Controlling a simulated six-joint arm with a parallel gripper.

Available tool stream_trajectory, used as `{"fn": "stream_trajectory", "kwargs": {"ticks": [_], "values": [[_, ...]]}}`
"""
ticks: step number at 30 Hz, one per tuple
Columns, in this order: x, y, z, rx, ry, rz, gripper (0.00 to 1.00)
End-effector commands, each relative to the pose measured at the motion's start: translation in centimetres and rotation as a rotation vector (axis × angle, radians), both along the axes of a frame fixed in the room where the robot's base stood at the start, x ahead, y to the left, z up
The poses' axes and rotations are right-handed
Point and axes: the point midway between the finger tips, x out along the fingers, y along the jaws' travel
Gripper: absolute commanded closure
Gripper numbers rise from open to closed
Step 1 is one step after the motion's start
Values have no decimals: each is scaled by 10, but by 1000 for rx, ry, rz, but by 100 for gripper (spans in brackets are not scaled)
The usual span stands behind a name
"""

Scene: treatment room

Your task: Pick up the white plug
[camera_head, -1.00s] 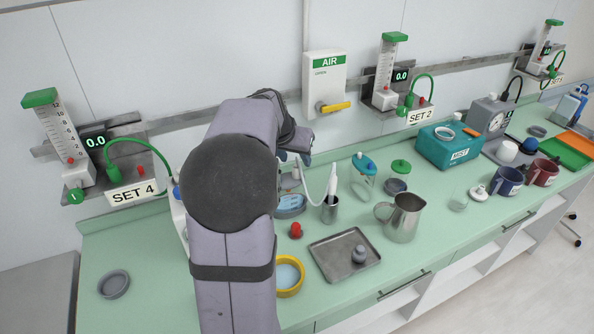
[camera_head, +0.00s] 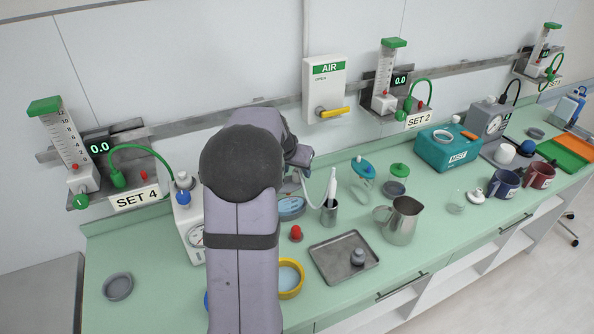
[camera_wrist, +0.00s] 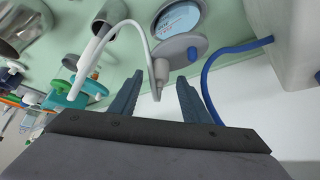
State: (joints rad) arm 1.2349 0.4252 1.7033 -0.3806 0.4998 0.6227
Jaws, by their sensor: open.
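In the wrist view a thin white hose (camera_wrist: 137,27) curves down to a pale, plug-like end (camera_wrist: 161,72), which looks like the white plug. My gripper (camera_wrist: 157,82) is open, with one dark blue-grey finger on each side of this end. I cannot tell whether either finger touches it. In the head view my arm hides most of the gripper and the plug end. The hose shows there (camera_head: 304,188) just right of my wrist, close to a metal cup (camera_head: 329,215) with a white pen-like item in it.
A round grey container with a blue label (camera_wrist: 178,20) lies close by. A white gauge box (camera_head: 190,225) with a blue hose (camera_wrist: 222,57) is beside it. A red knob (camera_head: 296,234), metal tray (camera_head: 330,268), yellow-rimmed dish (camera_head: 293,279) and steel pitcher (camera_head: 404,222) stand in front and right.

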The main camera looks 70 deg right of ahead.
Motion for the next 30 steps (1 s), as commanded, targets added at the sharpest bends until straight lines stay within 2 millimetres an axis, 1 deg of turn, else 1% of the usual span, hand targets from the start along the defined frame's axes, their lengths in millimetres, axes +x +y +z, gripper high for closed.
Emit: {"fn": "stream_trajectory", "kwargs": {"ticks": [6,14,15,17,18,20,21,30], "values": [[0,-10,-14,0,0,0,57],[0,-11,-16,-1,-1,-1,57],[0,-11,-16,-1,-1,-1,59],[0,-11,-16,-1,-1,-1,74],[0,-11,-16,-1,-1,-1,83],[0,-11,-16,-1,-1,-1,98],[0,-11,-16,-1,-1,-1,100],[0,-11,-14,-3,-1,-1,100]]}}
